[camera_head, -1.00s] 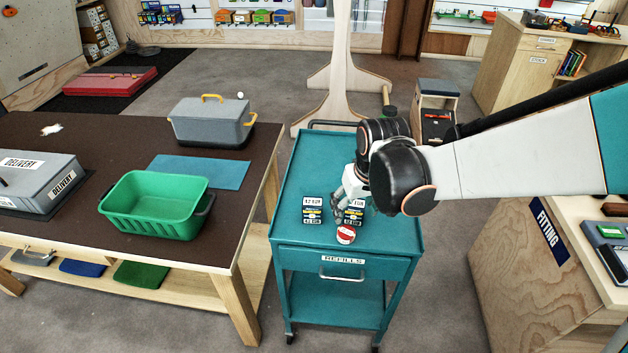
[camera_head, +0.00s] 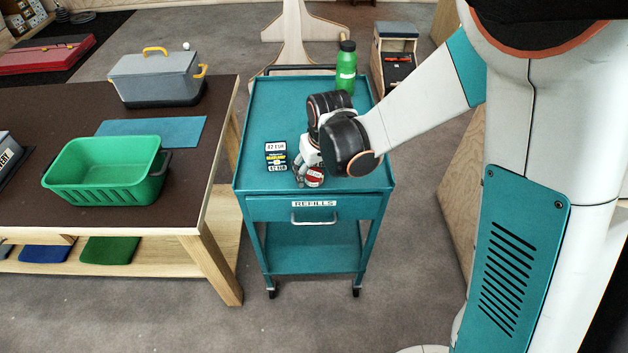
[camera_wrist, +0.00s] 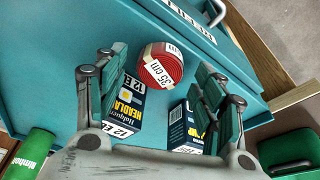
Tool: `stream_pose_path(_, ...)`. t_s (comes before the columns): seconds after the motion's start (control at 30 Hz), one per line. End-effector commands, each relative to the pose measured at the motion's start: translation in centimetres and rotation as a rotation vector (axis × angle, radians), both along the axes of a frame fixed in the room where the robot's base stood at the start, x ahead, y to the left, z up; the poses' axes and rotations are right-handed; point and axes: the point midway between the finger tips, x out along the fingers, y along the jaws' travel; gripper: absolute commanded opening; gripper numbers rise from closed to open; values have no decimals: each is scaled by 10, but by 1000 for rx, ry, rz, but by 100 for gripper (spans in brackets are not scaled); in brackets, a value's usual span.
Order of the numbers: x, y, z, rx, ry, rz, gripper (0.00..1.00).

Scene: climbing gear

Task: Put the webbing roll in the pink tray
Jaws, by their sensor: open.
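The webbing roll (camera_head: 314,179), red with a white label band, lies near the front edge of the teal cart top. It also shows in the wrist view (camera_wrist: 160,66), with "35 cm" on its label. My gripper (camera_head: 304,168) is low over the cart top, close behind the roll. In the wrist view my gripper (camera_wrist: 158,85) is open, with the roll ahead of and between the finger ends. I cannot tell whether a finger touches it. Nothing is held. No pink tray shows in these frames.
A headlamp box (camera_head: 276,156) stands left of my gripper; a second box (camera_wrist: 185,128) shows by the right finger in the wrist view. A green bottle (camera_head: 346,68) stands at the cart's back. A green basket (camera_head: 105,170) and grey toolbox (camera_head: 155,78) are on the left table.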

Motion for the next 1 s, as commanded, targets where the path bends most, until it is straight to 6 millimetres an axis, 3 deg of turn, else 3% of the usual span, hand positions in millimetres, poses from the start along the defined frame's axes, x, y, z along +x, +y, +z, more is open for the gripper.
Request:
stream_pose_path(0.27,2,1,-7,0,0,0,64)
stream_pose_path(0.5,2,1,-6,0,0,0,16)
stream_pose_path(0.6,2,1,-6,0,0,0,12)
stream_pose_path(1.0,2,1,3,0,0,0,12)
